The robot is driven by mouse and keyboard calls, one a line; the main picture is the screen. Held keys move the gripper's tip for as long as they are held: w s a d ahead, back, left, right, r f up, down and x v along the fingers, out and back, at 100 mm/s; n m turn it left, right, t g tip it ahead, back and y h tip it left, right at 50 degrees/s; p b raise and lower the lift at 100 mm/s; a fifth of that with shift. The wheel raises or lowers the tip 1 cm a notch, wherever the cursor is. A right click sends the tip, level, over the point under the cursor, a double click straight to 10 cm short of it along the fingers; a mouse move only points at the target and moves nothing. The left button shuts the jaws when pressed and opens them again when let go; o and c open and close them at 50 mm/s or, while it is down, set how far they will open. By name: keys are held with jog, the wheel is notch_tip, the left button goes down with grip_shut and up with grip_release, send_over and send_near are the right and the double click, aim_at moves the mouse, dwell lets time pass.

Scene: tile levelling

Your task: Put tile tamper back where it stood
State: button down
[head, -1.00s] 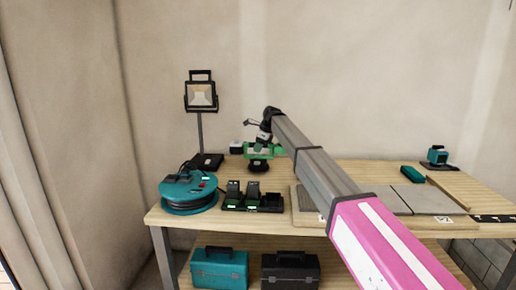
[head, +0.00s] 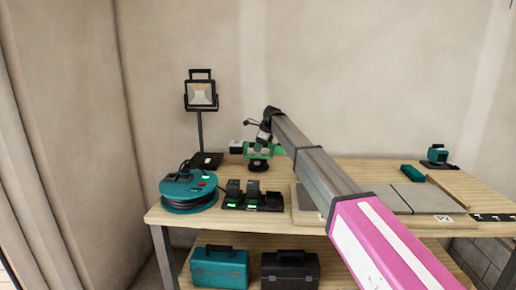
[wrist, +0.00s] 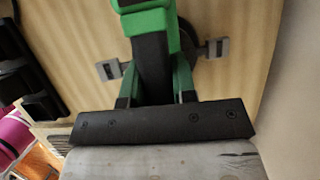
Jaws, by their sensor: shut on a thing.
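The tile tamper (head: 257,152) is a green tool with a black round foot, near the back of the bench, left of my arm. My gripper (head: 263,142) is above it and shut on its upper part. In the wrist view the tamper shows its green end (wrist: 148,18) and dark neck between the fingers of my gripper (wrist: 155,90). Its black disc is partly hidden behind the neck. Two small grey brackets (wrist: 108,69) flank it. I cannot tell whether the foot touches the bench.
A work lamp (head: 201,96), a teal cable reel (head: 188,192) and black chargers (head: 243,198) stand close on the left and in front. Tiles (head: 424,198) on a board lie to the right. Toolboxes (head: 220,268) sit on the shelf below. The wall is close behind.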

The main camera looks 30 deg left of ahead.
jog(key=shift+f, duration=0.4)
dwell(0.8)
jog(key=c, duration=0.8)
grip_release()
jog(key=shift+c, duration=0.2)
jog(key=shift+f, duration=0.1)
jog(key=v, duration=1.1)
